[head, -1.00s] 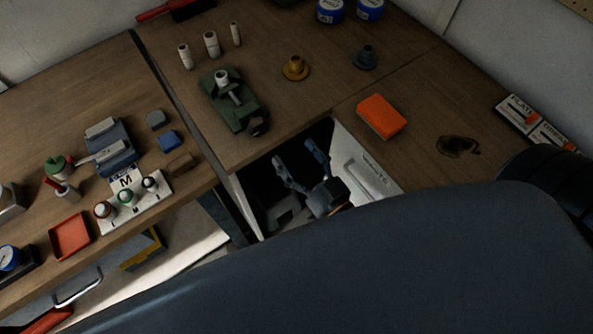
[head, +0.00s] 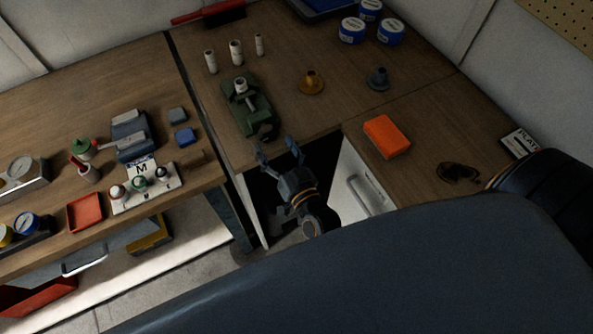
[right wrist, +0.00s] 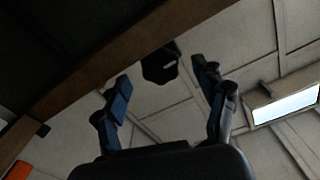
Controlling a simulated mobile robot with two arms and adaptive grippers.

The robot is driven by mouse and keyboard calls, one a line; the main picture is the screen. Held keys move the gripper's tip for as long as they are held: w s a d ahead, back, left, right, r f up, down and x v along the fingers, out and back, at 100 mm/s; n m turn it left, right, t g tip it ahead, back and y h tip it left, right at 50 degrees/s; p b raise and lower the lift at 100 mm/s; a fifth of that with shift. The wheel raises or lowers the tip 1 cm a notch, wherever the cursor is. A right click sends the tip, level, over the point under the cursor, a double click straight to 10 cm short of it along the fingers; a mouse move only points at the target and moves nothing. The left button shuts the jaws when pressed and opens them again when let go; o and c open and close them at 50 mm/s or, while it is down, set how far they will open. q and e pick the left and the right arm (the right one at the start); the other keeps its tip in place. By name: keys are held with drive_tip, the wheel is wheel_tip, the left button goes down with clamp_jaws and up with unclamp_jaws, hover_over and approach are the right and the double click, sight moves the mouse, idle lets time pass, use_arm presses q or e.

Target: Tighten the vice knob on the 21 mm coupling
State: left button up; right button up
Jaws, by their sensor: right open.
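The green vice (head: 240,112) stands on the brown bench near its front edge. A pale cylindrical coupling (head: 241,85) sits upright in it; its size cannot be read. The dark vice knob (head: 267,132) is at the vice's front end, by the bench edge. My right gripper (head: 277,150) is open and empty, just in front of the bench edge and close to the knob, apart from it. In the right wrist view the dark faceted knob (right wrist: 160,66) shows beyond and between the spread fingers of the gripper (right wrist: 160,78). My left gripper is not in view.
The bench edge (right wrist: 120,62) crosses above the fingers in the right wrist view. Several pale cylinders (head: 236,52) stand behind the vice. A brass flanged part (head: 312,82) and a grey one (head: 378,79) stand to its right. An orange block (head: 386,137) lies further right.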

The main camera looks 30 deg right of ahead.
sight(271, 137)
drive_tip(key=w, duration=0.3)
drive_tip(key=shift+w+r, duration=0.15)
drive_tip(key=shift+w, duration=0.05)
drive_tip(key=shift+s+f+n, duration=0.2)
drive_tip(key=shift+n, duration=0.5)
drive_tip(key=shift+n+b, duration=0.3)
drive_tip(key=shift+n, duration=0.3)
drive_tip(key=s+b, duration=0.2)
drive_tip(key=s, duration=1.1)
drive_tip(key=shift+s+d+b, duration=0.2)
drive_tip(key=shift+s+b, duration=0.2)
drive_tip(key=shift+w+r, duration=0.1)
